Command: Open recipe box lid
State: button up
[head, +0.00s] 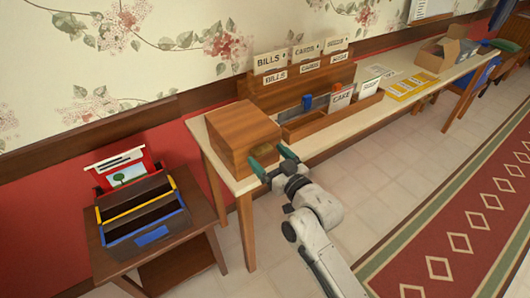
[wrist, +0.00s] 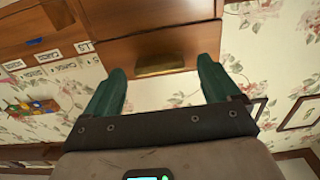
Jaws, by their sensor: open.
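The recipe box (head: 232,135) is a plain brown wooden box at the near left end of the long table, and its lid looks closed. My gripper (head: 268,158) is at the box's front side, its two green fingers open and pointing at it. In the wrist view the box front (wrist: 140,48) fills the top middle, with a brass pull or plate (wrist: 163,64) on it. The pull lies between the open fingers of my gripper (wrist: 162,66), apart from both in the picture. I cannot tell whether the fingertips touch the wood.
The long table (head: 425,108) also carries a wooden card rack (head: 277,97) just right of the box, a yellow-edged sheet (head: 410,86) and a cardboard box (head: 437,57). A small side table (head: 190,225) with a grey organizer (head: 140,213) stands left. Tiled floor is clear in front.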

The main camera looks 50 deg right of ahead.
jog(key=shift+x, duration=1.05)
jog(key=shift+c, duration=0.4)
